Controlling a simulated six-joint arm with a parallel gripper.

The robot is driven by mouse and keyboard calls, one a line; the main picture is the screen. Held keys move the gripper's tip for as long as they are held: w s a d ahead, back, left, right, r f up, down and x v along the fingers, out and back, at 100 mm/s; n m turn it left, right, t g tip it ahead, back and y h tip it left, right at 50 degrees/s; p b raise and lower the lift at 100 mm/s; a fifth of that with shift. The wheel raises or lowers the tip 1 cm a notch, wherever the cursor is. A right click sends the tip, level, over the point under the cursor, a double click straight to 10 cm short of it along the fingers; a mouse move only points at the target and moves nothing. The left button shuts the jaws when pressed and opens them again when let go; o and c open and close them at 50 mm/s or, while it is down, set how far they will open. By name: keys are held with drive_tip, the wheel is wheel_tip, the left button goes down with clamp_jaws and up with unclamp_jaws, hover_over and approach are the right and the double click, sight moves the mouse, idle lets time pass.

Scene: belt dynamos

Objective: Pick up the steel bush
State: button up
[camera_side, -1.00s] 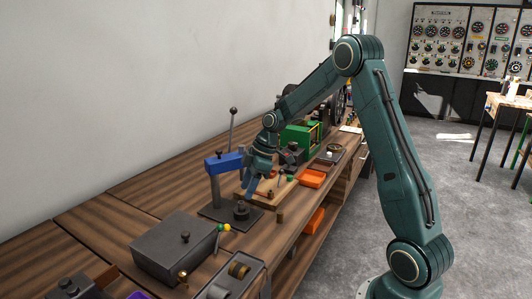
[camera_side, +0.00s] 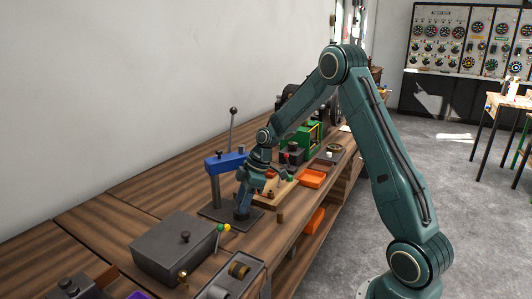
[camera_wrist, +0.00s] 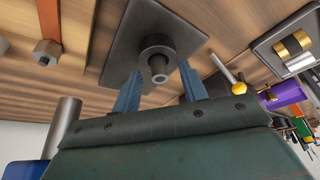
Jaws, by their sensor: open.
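The steel bush appears to be the small grey hollow cylinder (camera_wrist: 159,75) standing on the round dark anvil (camera_wrist: 157,46) of the press, in the wrist view. The anvil sits on a dark square base plate (camera_wrist: 125,45). My gripper (camera_wrist: 160,71) is open and empty, with its two blue fingers apart on either side of the bush; I cannot tell whether either touches it. In the side view my gripper (camera_side: 242,212) is low over the base plate (camera_side: 214,213) and hides the bush.
The blue press head (camera_side: 226,161) and its post stand close beside my gripper. A grey lidded box (camera_side: 172,250) and a tray with brass rings (camera_side: 220,287) lie nearer the camera. A small brown cylinder (camera_side: 280,216) stands by the bench edge. Orange trays (camera_side: 312,178) lie further off.

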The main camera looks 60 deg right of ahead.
clamp_jaws()
drive_tip(key=shift+r, duration=0.2)
wheel_tip(320, 180, up, 20)
drive_tip(key=shift+f, duration=0.15)
idle(0.6)
idle(0.4)
